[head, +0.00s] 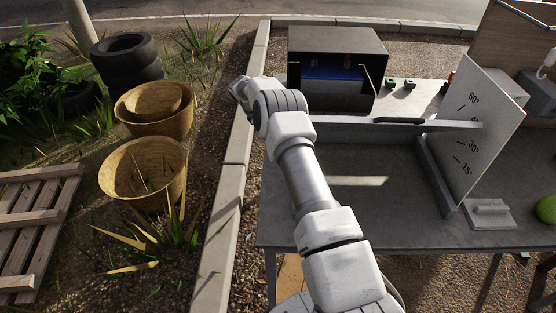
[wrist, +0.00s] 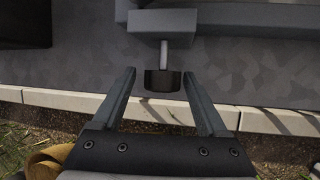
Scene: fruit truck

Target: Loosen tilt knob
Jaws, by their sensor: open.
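In the wrist view, the black tilt knob (wrist: 162,82) sits on the end of a short grey shaft that comes out of a grey block (wrist: 162,22). My gripper (wrist: 159,74) is open, with one finger on each side of the knob in the picture and a gap on both sides. I cannot tell whether the fingertips are at the knob's depth. In the head view my arm reaches past the table's left side; the fingers and knob cannot be made out there. A panel marked with angles up to 60° (head: 476,125) stands on the right of the table.
The grey table (head: 330,225) bears a dark open-fronted box (head: 335,40), a long bar with a black handle (head: 399,121), and a small grey block (head: 490,212). A green fruit (head: 546,209) lies at right. Baskets (head: 143,172), tires (head: 125,60) and a pallet (head: 35,225) are left of the kerb.

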